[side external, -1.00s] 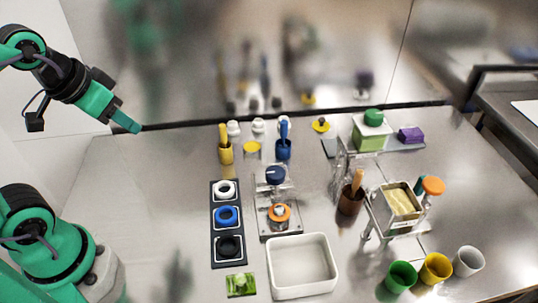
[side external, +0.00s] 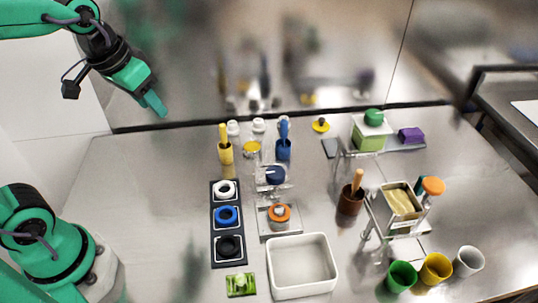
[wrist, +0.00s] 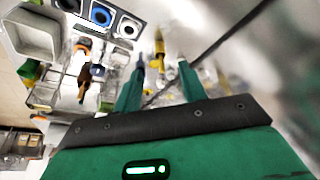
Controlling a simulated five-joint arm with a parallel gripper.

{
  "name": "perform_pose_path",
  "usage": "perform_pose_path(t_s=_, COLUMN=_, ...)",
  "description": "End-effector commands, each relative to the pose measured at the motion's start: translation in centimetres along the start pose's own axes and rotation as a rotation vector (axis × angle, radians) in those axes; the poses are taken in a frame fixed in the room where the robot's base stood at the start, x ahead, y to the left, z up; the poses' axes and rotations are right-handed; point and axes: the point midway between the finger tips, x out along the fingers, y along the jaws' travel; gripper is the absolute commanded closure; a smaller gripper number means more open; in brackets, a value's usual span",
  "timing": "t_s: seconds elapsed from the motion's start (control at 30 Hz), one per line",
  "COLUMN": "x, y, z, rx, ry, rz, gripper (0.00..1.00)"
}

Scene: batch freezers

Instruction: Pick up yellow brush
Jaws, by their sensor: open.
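The yellow brush (side external: 225,143) stands upright with its handle up in a yellow holder (side external: 226,155) at the back left of the steel table. It also shows in the wrist view (wrist: 159,44), ahead of the fingers. My gripper (side external: 160,111) is open and empty, up in the air to the left of the brush and above its height. In the wrist view my gripper (wrist: 160,72) has its fingers apart with nothing held between them. The brush's bristles are hidden in the holder.
A blue brush (side external: 283,140) stands right of the yellow one, with white-lidded jars (side external: 258,126) behind. A black tray of rings (side external: 212,238) and a white bin (side external: 301,265) lie in front. A brown pot (side external: 351,200) stands to the right. The table's left is clear.

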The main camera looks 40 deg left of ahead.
Motion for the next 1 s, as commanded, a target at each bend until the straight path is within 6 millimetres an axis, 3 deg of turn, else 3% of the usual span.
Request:
perform_pose_path(t_s=0.5, x=6.1, y=0.8, z=-7.1, rx=0.001, ry=-0.179, rz=0.001, gripper=0.59)
perform_pose_path(t_s=1.0, x=14.5, y=1.7, z=-11.5, rx=0.000, ry=-0.332, rz=-0.004, gripper=0.59)
